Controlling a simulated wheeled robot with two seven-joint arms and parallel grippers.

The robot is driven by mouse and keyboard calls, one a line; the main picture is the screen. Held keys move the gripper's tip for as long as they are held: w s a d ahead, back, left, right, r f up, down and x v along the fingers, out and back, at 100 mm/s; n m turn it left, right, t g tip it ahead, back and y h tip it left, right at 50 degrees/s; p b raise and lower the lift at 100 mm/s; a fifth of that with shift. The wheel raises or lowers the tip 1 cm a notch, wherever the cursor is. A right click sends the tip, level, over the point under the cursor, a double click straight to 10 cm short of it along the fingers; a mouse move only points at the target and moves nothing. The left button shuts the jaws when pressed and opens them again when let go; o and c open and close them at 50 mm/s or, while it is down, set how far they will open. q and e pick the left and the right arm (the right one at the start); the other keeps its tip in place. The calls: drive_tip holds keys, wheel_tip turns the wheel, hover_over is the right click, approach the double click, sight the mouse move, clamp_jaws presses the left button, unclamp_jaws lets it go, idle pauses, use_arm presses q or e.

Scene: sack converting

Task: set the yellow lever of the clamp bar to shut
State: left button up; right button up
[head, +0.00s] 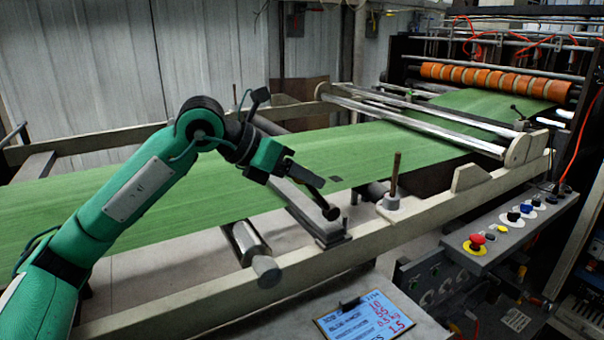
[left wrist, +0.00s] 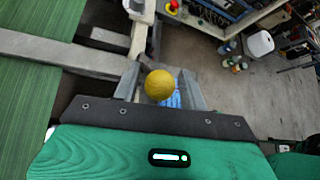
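The clamp bar (head: 297,203) is a grey bar lying across the green web, its near end on the pale side rail. In the left wrist view a yellow ball knob (left wrist: 159,85) shows between my spread fingers. My left gripper (head: 312,181) is open just above the lever, pointing down to the right. Gaps show on both sides of the knob; I cannot tell whether a finger touches it. My right gripper is not in view.
An upright brown rod on a pale base (head: 391,200) stands on the rail right of the clamp bar. A blue-lit display (head: 364,316) lies in front. A button panel with a red knob (head: 476,242) is at the right. The green web (head: 410,146) runs behind.

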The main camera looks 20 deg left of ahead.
use_arm(q)
drive_tip(key=shift+o, duration=0.2)
drive_tip(key=shift+a+r, duration=0.1)
drive_tip(key=shift+r, duration=0.05)
drive_tip(key=shift+s+a+r, duration=0.15)
drive_tip(key=shift+a+r, duration=0.05)
drive_tip(key=v, duration=1.3)
drive_tip(key=shift+p, duration=0.3)
